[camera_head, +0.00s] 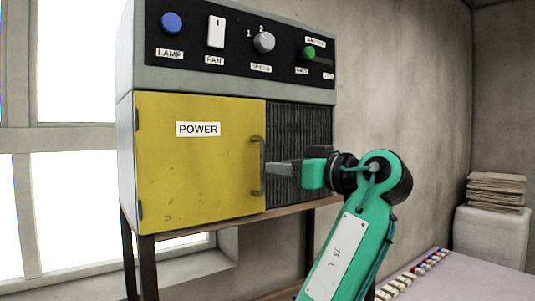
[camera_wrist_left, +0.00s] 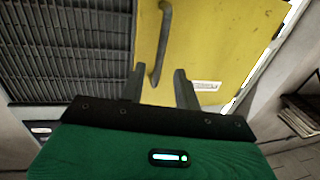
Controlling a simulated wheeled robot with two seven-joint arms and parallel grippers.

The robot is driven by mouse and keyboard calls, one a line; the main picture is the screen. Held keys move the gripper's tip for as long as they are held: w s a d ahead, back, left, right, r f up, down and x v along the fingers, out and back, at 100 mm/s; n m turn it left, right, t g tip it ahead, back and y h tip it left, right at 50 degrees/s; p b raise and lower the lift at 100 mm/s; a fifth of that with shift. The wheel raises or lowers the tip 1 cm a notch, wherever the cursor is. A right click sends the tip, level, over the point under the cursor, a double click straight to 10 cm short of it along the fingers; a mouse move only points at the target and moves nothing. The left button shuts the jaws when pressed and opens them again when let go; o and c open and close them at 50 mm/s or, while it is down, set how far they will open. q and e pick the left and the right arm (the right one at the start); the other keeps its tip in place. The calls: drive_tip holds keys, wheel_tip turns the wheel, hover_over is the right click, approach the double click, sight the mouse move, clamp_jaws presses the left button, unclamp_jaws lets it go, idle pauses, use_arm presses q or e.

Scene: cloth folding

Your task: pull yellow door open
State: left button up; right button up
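The yellow door (camera_head: 200,160) with a POWER label is shut on the front of a grey cabinet, hinged at its left edge. Its dark vertical bar handle (camera_head: 258,165) is near the right edge. My left gripper (camera_head: 268,168) comes to the handle from the right, tips close to it. In the left wrist view the fingers (camera_wrist_left: 159,80) are open, with one end of the handle (camera_wrist_left: 163,40) showing in the gap between their tips. Whether they touch it I cannot tell. The yellow door (camera_wrist_left: 210,40) fills the upper right there. My right gripper is not in view.
Above the door is a control panel (camera_head: 240,45) with a blue button, white switch, knob and green slider. A black slatted grille (camera_head: 300,130) is right of the door. The cabinet stands on a wooden stand (camera_head: 240,222). A table (camera_head: 480,270) with small coloured items is lower right.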

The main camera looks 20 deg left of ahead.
use_arm(q)
drive_tip(key=p+x, duration=0.2)
drive_tip(key=x, duration=0.3)
clamp_jaws()
